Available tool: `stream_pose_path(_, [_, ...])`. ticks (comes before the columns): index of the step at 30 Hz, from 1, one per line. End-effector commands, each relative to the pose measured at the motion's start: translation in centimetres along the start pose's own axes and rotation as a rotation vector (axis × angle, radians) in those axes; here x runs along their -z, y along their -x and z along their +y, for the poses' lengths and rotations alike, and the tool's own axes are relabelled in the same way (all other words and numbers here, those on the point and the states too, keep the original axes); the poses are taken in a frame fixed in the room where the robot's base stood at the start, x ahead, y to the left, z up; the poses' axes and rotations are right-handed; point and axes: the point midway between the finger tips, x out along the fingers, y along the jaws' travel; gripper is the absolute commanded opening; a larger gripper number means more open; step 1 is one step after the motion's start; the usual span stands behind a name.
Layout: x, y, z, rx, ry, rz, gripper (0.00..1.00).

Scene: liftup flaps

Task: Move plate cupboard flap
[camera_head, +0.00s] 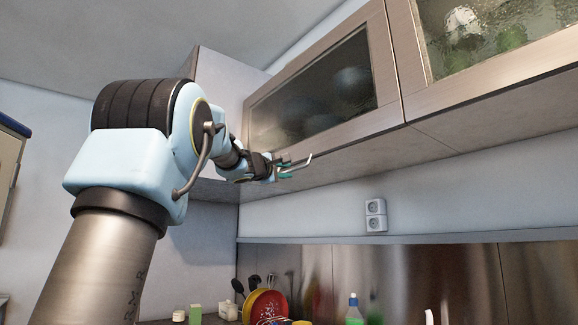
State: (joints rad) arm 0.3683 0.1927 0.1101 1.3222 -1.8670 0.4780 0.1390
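The plate cupboard flap (385,70) is a steel-framed door with a dark glass pane, in the upper middle of the head view. Rounded plate-like shapes show dimly behind the glass. The flap looks closed, flush with its neighbour. My gripper (296,168) is in front of the flap's lower edge, at its left part. Its fingers with teal pads look apart, with nothing between them. I cannot tell whether a fingertip touches the flap's edge.
A second glass flap (480,85), with green and white items behind it, adjoins on the right. A wall socket (375,215) is below the cupboards. Red and yellow dishes (265,305), utensils and a green bottle (354,310) stand low down. The space under the cupboards is free.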

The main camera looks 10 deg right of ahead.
Motion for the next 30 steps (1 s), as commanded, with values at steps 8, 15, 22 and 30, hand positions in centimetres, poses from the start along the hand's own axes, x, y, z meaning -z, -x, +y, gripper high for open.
stream_pose_path(8, [0.0,-2.7,0.0,0.001,0.000,0.000,0.26])
stream_pose_path(15, [0.0,-2.8,-0.1,0.000,0.000,0.000,0.26])
stream_pose_path(22, [0.0,-2.8,-0.1,0.000,0.000,0.000,0.07])
stream_pose_path(30, [0.0,-2.8,-0.1,0.001,0.000,0.000,0.00])
